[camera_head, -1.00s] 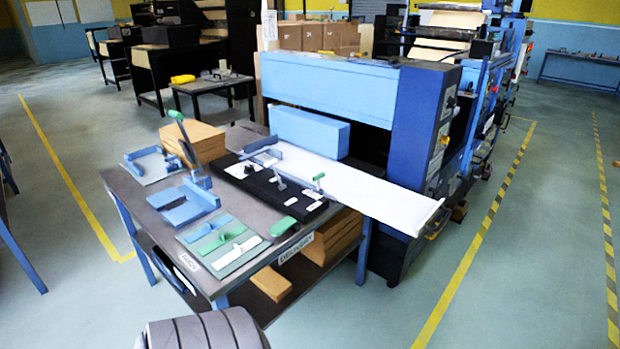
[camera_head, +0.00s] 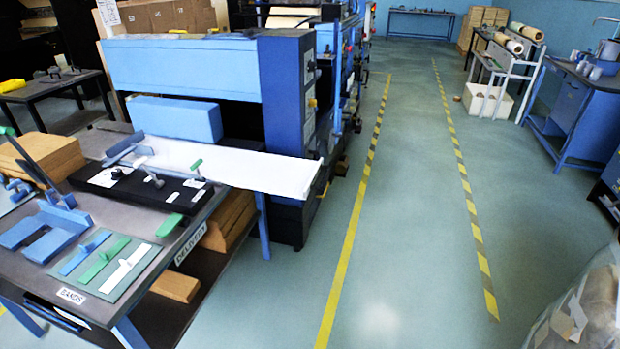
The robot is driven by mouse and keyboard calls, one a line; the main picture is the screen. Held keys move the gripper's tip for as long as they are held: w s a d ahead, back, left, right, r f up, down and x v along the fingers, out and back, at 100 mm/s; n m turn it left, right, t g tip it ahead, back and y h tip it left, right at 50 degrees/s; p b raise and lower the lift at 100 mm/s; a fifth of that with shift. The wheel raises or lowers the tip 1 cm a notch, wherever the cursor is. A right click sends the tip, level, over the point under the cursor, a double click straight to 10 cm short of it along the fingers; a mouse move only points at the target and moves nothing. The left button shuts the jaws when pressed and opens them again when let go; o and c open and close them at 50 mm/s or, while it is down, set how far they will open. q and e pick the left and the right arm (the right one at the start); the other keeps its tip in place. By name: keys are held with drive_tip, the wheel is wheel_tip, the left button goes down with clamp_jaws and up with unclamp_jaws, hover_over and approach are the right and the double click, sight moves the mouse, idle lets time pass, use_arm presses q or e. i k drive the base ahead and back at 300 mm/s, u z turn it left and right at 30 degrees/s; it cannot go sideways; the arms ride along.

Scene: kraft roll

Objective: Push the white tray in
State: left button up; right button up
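The white tray (camera_head: 255,170) is a long flat white slab sticking out of the front of the blue machine (camera_head: 185,70). Its free end, with a small lip, points right and hangs over the floor beyond the table. Its left part lies behind the black block with small levers (camera_head: 130,187) on the table. A light blue box (camera_head: 175,118) sits just above and behind it. Neither of my grippers shows in the view, and nothing of mine touches the tray.
The grey table (camera_head: 215,203) at left holds blue fixtures (camera_head: 45,232), a mat with coloured handles (camera_head: 105,262) and brown stacks (camera_head: 40,158). The floor (camera_head: 400,220) right of the machine is open, with yellow lines. A blue bench (camera_head: 575,110) and a clear bag (camera_head: 590,310) stand at right.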

sight(293, 177)
drive_tip(key=u, duration=0.45)
drive_tip(key=i, duration=1.45)
drive_tip(key=u, duration=0.3)
